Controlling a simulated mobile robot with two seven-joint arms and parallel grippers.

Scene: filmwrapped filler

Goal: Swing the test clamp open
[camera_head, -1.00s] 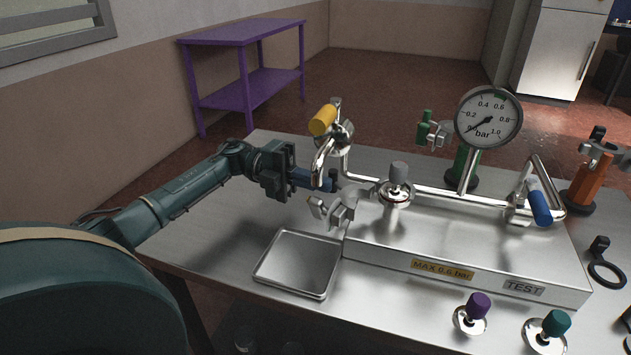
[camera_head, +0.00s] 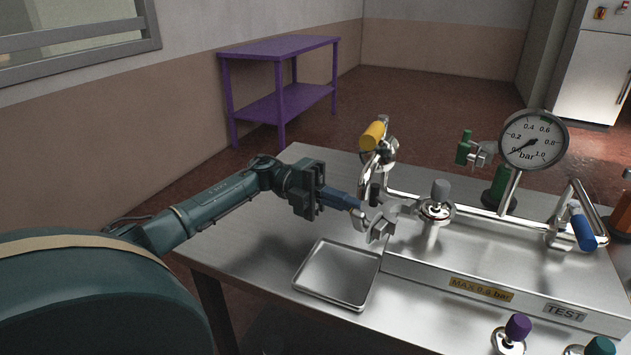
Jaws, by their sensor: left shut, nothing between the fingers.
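The silver test clamp (camera_head: 383,224) is at the left end of the steel test block, in the middle of the head view. A grey-capped fitting (camera_head: 438,205) stands just right of it. My left gripper (camera_head: 361,213) comes in from the left. Its fingers are shut with nothing between them, and the tips are right beside the clamp's left side. I cannot tell whether they touch it. How far open the clamp stands is also unclear from here. My right gripper is not in view.
An empty steel tray (camera_head: 319,294) lies in front of the clamp. A bent pipe with a yellow handle (camera_head: 373,135) rises behind it. A gauge (camera_head: 533,139) and a blue-handled valve (camera_head: 583,230) stand right. The tabletop (camera_head: 243,237) left of the tray is bare.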

